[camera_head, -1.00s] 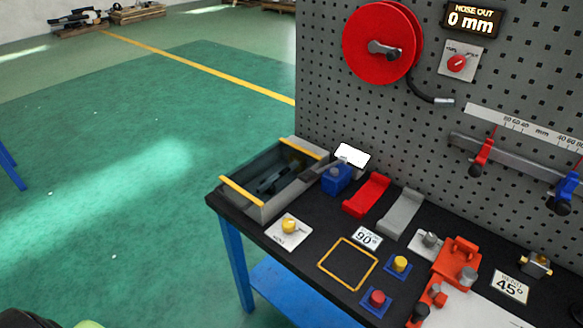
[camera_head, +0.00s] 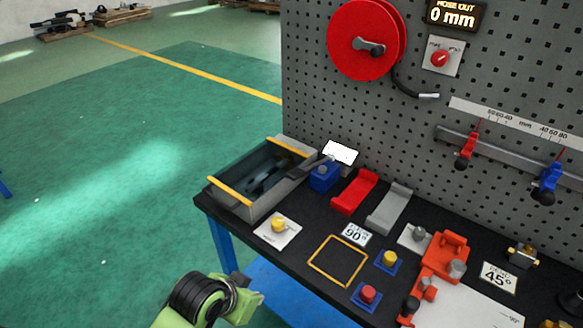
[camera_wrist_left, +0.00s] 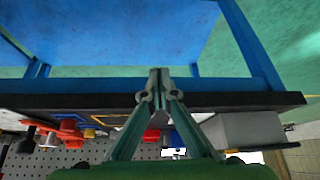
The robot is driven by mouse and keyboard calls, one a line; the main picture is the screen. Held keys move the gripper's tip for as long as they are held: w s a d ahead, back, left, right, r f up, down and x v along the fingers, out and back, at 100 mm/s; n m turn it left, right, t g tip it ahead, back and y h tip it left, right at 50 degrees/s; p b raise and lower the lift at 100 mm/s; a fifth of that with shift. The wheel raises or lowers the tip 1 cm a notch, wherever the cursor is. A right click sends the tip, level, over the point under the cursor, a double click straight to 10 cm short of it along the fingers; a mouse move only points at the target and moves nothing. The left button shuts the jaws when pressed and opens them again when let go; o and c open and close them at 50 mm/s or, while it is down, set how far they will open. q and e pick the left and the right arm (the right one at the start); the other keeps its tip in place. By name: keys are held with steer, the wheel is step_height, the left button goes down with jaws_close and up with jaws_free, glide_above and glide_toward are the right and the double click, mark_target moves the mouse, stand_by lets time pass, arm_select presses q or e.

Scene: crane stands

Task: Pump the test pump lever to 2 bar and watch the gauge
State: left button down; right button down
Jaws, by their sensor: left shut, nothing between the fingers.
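A grey open trough (camera_head: 226,197) with yellow rims stands at the bench's left end. A blue block (camera_head: 323,176) with a dark lever-like bar (camera_head: 314,166) sits at its right side, which looks like the test pump. A blank white panel (camera_head: 341,152) stands behind it; no gauge reading is legible. My left gripper (camera_head: 256,303) is low in front of the bench, apart from the pump. In the left wrist view its fingertips (camera_wrist_left: 160,74) meet, shut and empty, by the bench edge; the grey trough (camera_wrist_left: 246,131) shows to the right. My right gripper is not in view.
The black bench top (camera_head: 305,225) holds a yellow knob (camera_head: 279,223), a red rest (camera_head: 354,192), a grey rest (camera_head: 389,207) and an orange tool (camera_head: 446,250). A pegboard (camera_head: 340,108) with a red hose reel (camera_head: 362,40) rises behind.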

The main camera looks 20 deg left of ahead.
arm_select(q)
steer(key=w+a+r+t+h, duration=0.1)
steer(key=w+r+t, duration=0.1)
steer(key=w+r, duration=0.8)
steer(key=w+a+r+m+t+h, duration=0.1)
steer(key=w+r+t+h, duration=0.1)
steer(key=w+r, duration=0.8)
step_height(320, 180, up, 7)
steer(key=shift+w+a+f+t, duration=0.1)
steer(key=shift+w+a+t, duration=0.3)
steer(key=shift+t, duration=0.4)
steer(key=p, duration=0.2)
glide_above(292, 173)
steer(key=f, duration=0.4)
steer(key=shift+w+d+f, duration=0.15)
steer(key=shift+w+f, duration=0.15)
steer(key=shift+f, duration=0.1)
steer(key=f, duration=0.1)
steer(key=f+p, duration=0.1)
steer(key=f, duration=0.1)
steer(key=shift+s+f, duration=0.15)
steer(key=shift+s, duration=0.2)
steer(key=shift+s+a+f, duration=0.15)
steer(key=shift+a+f, duration=0.05)
steer(key=shift+f, duration=0.15)
